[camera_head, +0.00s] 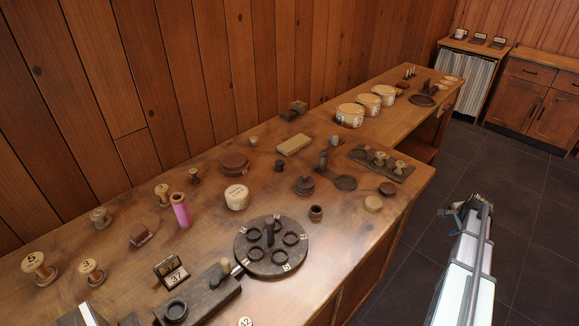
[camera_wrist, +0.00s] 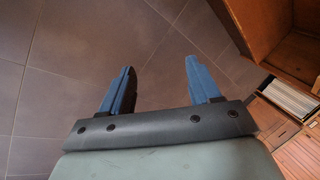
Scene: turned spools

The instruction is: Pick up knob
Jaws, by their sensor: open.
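Several small turned wooden pieces stand on the wooden workbench (camera_head: 215,185); I cannot tell for sure which one is the knob. Small knob-like pieces include a pale one (camera_head: 254,141) near the back, a dark one (camera_head: 279,166) in the middle and a dark one (camera_head: 316,212) near the front edge. My gripper (camera_wrist: 158,65) is open and empty in the wrist view, its two blue fingers apart over the tiled floor. In the head view my gripper (camera_head: 463,207) is off the bench's right side, away from all the pieces.
A dark round tray (camera_head: 243,246) with numbered rings stands near the front edge. Spools (camera_head: 38,267), a pink cylinder (camera_head: 181,210) and white tubs (camera_head: 349,115) crowd the bench. A plank wall (camera_head: 230,60) bounds its back. Open floor (camera_head: 530,190) lies at right.

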